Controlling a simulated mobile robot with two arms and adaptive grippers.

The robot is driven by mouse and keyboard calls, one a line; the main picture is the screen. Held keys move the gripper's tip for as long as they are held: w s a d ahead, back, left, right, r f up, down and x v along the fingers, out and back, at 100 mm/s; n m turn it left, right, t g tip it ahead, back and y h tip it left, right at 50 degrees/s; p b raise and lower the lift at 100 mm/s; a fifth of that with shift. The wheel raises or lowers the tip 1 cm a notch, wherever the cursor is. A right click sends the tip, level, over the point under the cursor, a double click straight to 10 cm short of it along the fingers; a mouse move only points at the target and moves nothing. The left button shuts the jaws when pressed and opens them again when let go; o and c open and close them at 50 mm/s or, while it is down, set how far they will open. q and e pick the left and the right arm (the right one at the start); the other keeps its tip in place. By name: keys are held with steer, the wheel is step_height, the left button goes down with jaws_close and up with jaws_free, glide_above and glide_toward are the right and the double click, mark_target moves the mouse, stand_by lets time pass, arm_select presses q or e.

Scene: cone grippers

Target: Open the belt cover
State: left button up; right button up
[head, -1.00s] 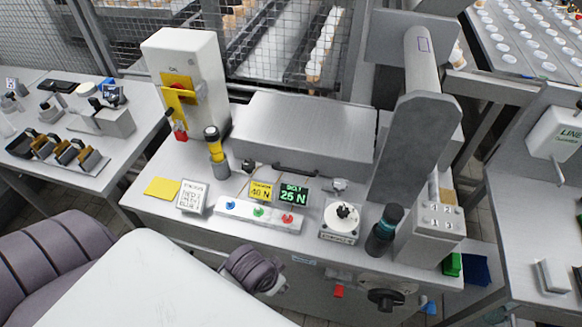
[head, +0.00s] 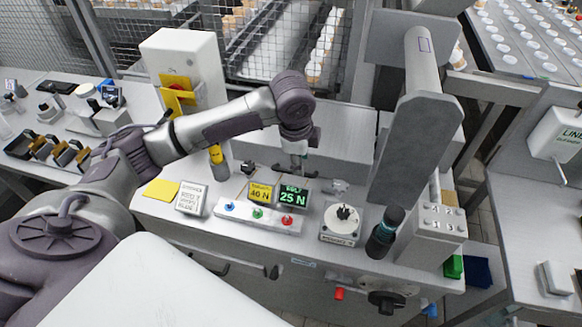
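The belt cover (head: 345,135) is the grey metal box at the back middle of the bench. It looks closed, and my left arm hides its left part. Its dark front handle (head: 312,174) shows only at its ends, on both sides of my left gripper. My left gripper (head: 297,168) points down at the handle, at the cover's front edge. It is small and partly hidden by the wrist, so I cannot tell whether its fingers are open or shut, or touch the handle. My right gripper is not in view.
Two small displays (head: 277,195) and a strip with coloured buttons (head: 258,217) stand in front of the cover. A dial plate (head: 341,223) and a dark teal-topped cylinder (head: 385,232) are to the right. A grey slanted column (head: 412,145) rises right of the cover.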

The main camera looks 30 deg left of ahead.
arm_select(q)
glide_toward(291, 171)
steer(key=shift+y, duration=0.3)
steer(key=f, duration=0.2)
steer(key=w+f+p, duration=0.1)
steer(key=f, duration=0.5)
steer(key=shift+w+f, duration=0.1)
steer(key=shift+w, duration=0.2)
jaws_close()
